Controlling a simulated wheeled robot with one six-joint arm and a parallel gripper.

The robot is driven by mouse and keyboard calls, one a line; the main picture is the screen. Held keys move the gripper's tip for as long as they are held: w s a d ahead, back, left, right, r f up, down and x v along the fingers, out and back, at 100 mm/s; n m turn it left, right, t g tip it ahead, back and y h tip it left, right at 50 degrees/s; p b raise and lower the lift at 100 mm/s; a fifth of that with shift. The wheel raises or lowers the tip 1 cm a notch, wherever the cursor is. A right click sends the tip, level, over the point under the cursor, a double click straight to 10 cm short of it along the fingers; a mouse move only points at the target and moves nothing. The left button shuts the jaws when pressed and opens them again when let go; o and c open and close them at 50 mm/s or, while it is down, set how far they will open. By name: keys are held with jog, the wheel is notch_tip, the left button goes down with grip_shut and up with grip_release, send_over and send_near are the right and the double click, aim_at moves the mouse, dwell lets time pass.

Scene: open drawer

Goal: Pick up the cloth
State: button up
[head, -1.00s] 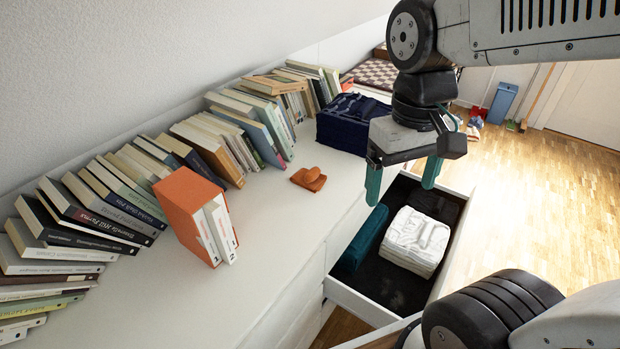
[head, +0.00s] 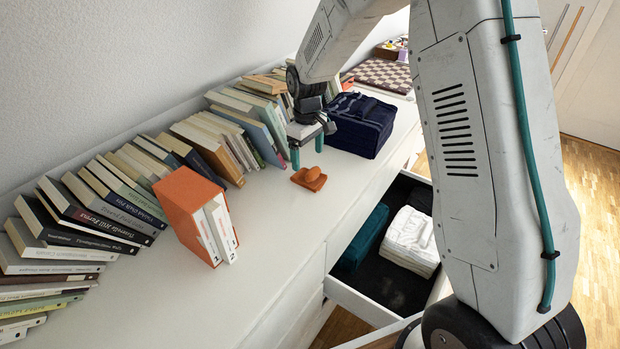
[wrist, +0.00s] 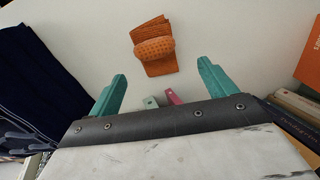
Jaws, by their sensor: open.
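The orange cloth (head: 309,179) lies folded on the white cabinet top, with a rounded roll or fold on its upper side. In the wrist view the cloth (wrist: 154,47) lies beyond the fingertips, roughly centred between them. My gripper (head: 307,154) is above the cabinet top, just behind the cloth in the head view. Its two teal fingers (wrist: 162,80) are apart with nothing between them. The fingers do not appear to touch the cloth.
A dark blue folded stack (head: 357,124) stands right of my gripper. Leaning books (head: 245,130) line the wall behind. The open drawer (head: 345,290) holds a white folded cloth (head: 410,240) and a teal one (head: 362,238). The cabinet top before the cloth is clear.

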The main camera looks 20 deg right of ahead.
aim_at(311, 169)
jog(key=shift+n, duration=0.3)
jog(key=f, duration=0.7)
jog(key=shift+s+d+f, duration=0.2)
jog(key=shift+d+f, duration=0.05)
jog(key=shift+d, duration=0.15)
jog(key=c, duration=1.1)
jog(key=shift+c, duration=0.2)
jog(key=shift+r, duration=0.1)
jog(key=shift+r, duration=0.4)
jog(key=r, duration=0.2)
jog(key=shift+s+r, duration=0.3)
jog(key=shift+r, duration=0.1)
jog(key=s, duration=0.5)
jog(key=s+r, duration=0.1)
jog(key=s, duration=0.9)
jog(key=shift+s+r, duration=0.15)
jog(key=shift+s, duration=0.1)
